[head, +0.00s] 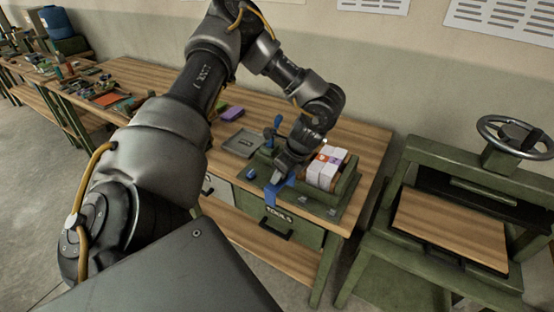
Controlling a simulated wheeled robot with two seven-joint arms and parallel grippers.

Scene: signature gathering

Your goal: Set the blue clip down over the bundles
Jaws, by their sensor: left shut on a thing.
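My left gripper (285,172) points down over the workbench and is shut on the blue clip (279,190). The clip hangs below the fingers at the front left of the bundles (324,172). The bundles are white paper blocks with orange and purple marks on them, standing in a green fixture (346,184). The clip is beside the bundles in the picture, not over them. My gripper hides part of the fixture's left side. I cannot tell whether the clip touches the fixture. My right gripper is not in view.
A blue upright handle (277,124) stands behind my gripper. A grey tray (243,144) and a purple block (232,113) lie to the left on the wooden bench (366,143). A green press with a handwheel (514,132) stands at the right.

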